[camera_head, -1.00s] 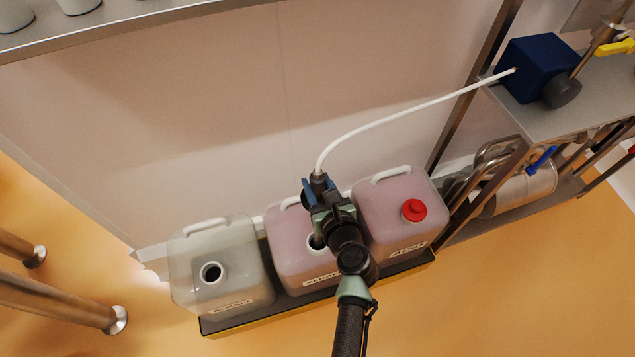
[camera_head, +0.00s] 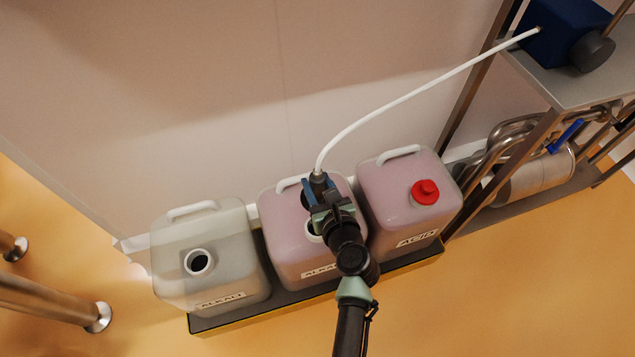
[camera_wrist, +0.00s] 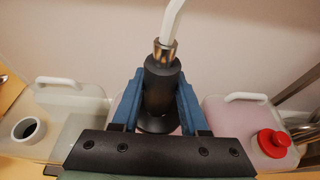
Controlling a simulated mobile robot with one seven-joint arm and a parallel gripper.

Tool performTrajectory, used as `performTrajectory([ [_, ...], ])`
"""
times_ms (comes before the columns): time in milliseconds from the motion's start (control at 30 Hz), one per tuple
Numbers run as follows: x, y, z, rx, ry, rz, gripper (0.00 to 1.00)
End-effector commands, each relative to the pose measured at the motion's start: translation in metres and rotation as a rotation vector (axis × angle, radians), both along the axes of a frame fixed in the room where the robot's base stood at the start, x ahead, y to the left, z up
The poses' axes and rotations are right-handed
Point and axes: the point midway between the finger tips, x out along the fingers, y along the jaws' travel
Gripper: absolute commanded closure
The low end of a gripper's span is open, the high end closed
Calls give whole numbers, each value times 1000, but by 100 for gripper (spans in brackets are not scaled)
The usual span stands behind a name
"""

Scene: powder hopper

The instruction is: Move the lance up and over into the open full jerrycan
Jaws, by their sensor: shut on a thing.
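The lance is a black handle (camera_head: 318,176) with a metal fitting and a white hose on top; it also shows upright in the wrist view (camera_wrist: 161,82). My gripper (camera_head: 319,188) is shut on it, with blue fingers on either side in the wrist view (camera_wrist: 158,98). It holds the lance over the middle jerrycan (camera_head: 280,215), pink-filled and labelled alkali. That can's white mouth (camera_head: 312,236) is uncapped and partly behind my gripper. The lance's lower end is hidden, so I cannot tell whether it is inside. The left jerrycan (camera_head: 230,240), greyish and also labelled alkali, has an open mouth (camera_head: 199,262).
A pink acid jerrycan (camera_head: 395,185) with a red cap (camera_head: 425,191) stands right of the middle one. All three stand on a dark tray with a yellow edge (camera_head: 225,328). The hose (camera_head: 400,104) runs to a blue pump box (camera_head: 560,35). A wall rises behind.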

Motion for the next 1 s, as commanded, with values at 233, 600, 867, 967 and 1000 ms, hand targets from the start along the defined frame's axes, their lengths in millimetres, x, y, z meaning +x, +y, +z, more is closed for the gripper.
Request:
performTrajectory([
  [233, 1, -1, -34, 0, -5, -2, 100],
  [600, 1, 0, -76, 0, -5, -1, 100],
  [867, 1, -1, -106, 0, -5, -2, 100],
  [967, 1, -1, -118, 0, -5, -2, 100],
  [1000, 1, -1, -122, 1, -5, -2, 100],
])
